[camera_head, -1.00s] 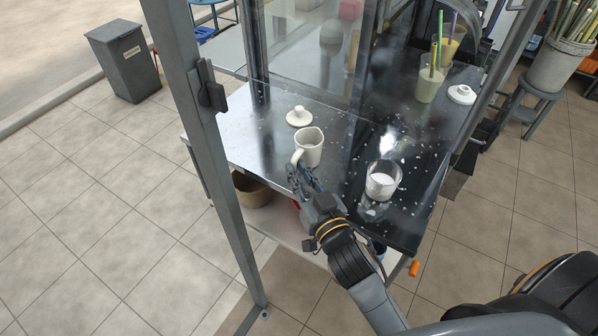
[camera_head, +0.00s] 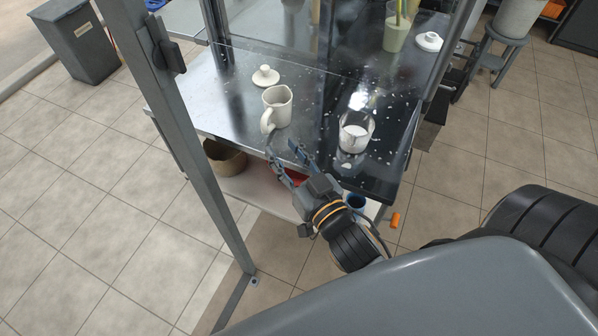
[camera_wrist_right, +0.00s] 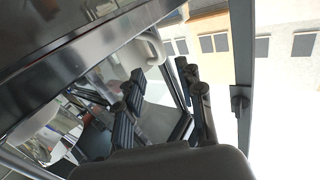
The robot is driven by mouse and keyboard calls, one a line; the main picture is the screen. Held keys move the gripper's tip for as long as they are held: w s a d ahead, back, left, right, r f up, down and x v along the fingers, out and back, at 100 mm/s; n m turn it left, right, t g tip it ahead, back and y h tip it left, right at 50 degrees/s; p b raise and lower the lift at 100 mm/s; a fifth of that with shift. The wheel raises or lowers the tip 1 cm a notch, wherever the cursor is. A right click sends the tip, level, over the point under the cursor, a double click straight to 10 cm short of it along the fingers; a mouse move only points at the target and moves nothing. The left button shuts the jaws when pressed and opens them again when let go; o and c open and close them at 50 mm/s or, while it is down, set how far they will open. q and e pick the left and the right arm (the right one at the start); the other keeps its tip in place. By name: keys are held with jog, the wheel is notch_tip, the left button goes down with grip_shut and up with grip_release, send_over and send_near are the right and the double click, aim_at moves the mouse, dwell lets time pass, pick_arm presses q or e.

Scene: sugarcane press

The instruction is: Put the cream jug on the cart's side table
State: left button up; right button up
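The cream jug (camera_head: 277,108), pale with a looped handle at its lower left, stands upright on the cart's steel top (camera_head: 215,105). My right gripper (camera_head: 281,147) is just in front of the jug, its two fingers spread apart and empty, with a small gap to the handle. In the right wrist view the open fingers (camera_wrist_right: 162,88) show, with a pale rounded shape (camera_wrist_right: 140,55), probably the jug, beyond them. I cannot tell which surface is the cart's side table. My left gripper is out of view.
A white lid (camera_head: 265,77) lies behind the jug. A glass with white contents (camera_head: 355,132) stands to the right on the dark, speckled top. A grey metal post (camera_head: 180,130) rises left of the jug. A basket (camera_head: 225,160) sits on the lower shelf.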

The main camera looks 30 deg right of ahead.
jog(key=shift+s+d+b, duration=0.15)
jog(key=shift+s+b, duration=0.4)
jog(key=shift+s, duration=2.2)
jog(key=s+a+f+n+g, duration=0.1)
jog(key=s+f+g, duration=0.15)
jog(key=f, duration=1.05)
jog(key=s+f+g, duration=0.1)
jog(key=f+g, duration=0.2)
jog(key=f, duration=1)
jog(key=s+a+f+n+g, duration=0.1)
jog(key=s+f+g, duration=0.15)
jog(key=f, duration=1.05)
jog(key=s+d+f+g, duration=0.4)
jog(key=s+f, duration=0.6)
jog(key=s, duration=0.1)
jog(key=s+d+f+g+h, duration=0.1)
jog(key=s+d+f+g, duration=0.3)
jog(key=s+f, duration=0.6)
jog(key=shift+s+f+n+g, duration=0.3)
jog(key=shift+s+f+g, duration=0.15)
jog(key=shift+s, duration=0.4)
